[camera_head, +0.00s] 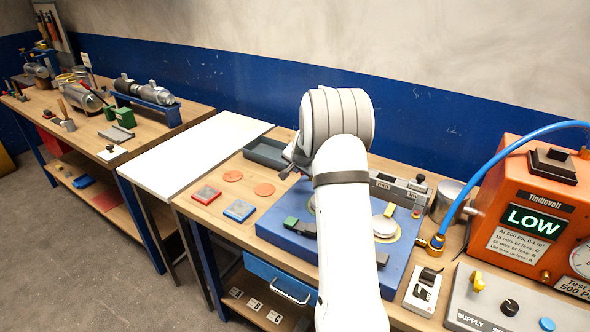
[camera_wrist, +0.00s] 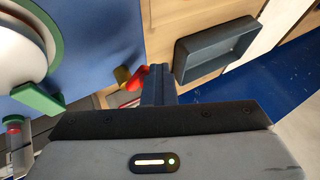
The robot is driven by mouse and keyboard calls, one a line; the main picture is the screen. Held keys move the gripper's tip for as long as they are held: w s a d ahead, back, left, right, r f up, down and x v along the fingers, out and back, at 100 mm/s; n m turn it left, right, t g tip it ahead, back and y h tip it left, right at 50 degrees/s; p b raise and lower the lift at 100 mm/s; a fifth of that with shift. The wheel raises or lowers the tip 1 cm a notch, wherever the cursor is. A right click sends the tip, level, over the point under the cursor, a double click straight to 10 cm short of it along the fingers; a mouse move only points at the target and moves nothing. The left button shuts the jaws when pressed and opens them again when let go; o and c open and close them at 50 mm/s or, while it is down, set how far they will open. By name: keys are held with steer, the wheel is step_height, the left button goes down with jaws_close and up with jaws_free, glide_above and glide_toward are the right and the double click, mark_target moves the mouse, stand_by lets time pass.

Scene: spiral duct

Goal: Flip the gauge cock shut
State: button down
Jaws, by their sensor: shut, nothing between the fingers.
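In the wrist view a small red lever (camera_wrist: 136,78) sits beside a brass stub (camera_wrist: 122,74) at the edge of the blue plate (camera_wrist: 105,30); it looks like the gauge cock. My gripper (camera_wrist: 157,72) is shut and empty, its dark fingers just right of the red lever. They overlap or nearly touch it in the picture; I cannot tell whether there is contact. In the head view my gripper (camera_head: 292,165) is partly hidden by my arm, near the plate's far left corner. The red lever is not visible there.
A dark tray (camera_head: 266,152) lies close to my gripper, also in the wrist view (camera_wrist: 215,45). The plate carries a green block (camera_head: 291,222) and a pale disc (camera_head: 385,226). An orange tester (camera_head: 530,215) reading LOW stands right, with a blue hose (camera_head: 482,175).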

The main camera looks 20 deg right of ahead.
steer(key=s, duration=0.1)
steer(key=s+b, duration=0.1)
steer(key=s, duration=0.1)
steer(key=shift+s+a+f+b, duration=0.15)
steer(key=shift+s+a+b, duration=0.05)
steer(key=shift+a+b, duration=0.15)
steer(key=s+a+r, duration=0.3)
steer(key=a+r, duration=0.2)
steer(key=r, duration=0.3)
steer(key=shift+a+r, duration=0.15)
steer(key=shift+a, duration=0.05)
steer(key=s+a+r+n+g+y, duration=0.1)
steer(key=s+a+r+n, duration=0.2)
steer(key=s+a, duration=0.3)
steer(key=s+a+r+n, duration=0.2)
steer(key=s+a+r, duration=0.15)
steer(key=s, duration=0.55)
steer(key=s+a+f+n+g, duration=0.1)
steer(key=s+a+n, duration=0.2)
steer(key=s, duration=0.8)
steer(key=s+a+f+n+g, duration=0.1)
steer(key=s+a+n, duration=0.2)
steer(key=s, duration=0.8)
steer(key=shift+s+a+f+n+g+y, duration=0.2)
steer(key=shift+a+n+g+y, duration=0.15)
steer(key=shift+a, duration=0.3)
steer(key=shift+s, duration=0.1)
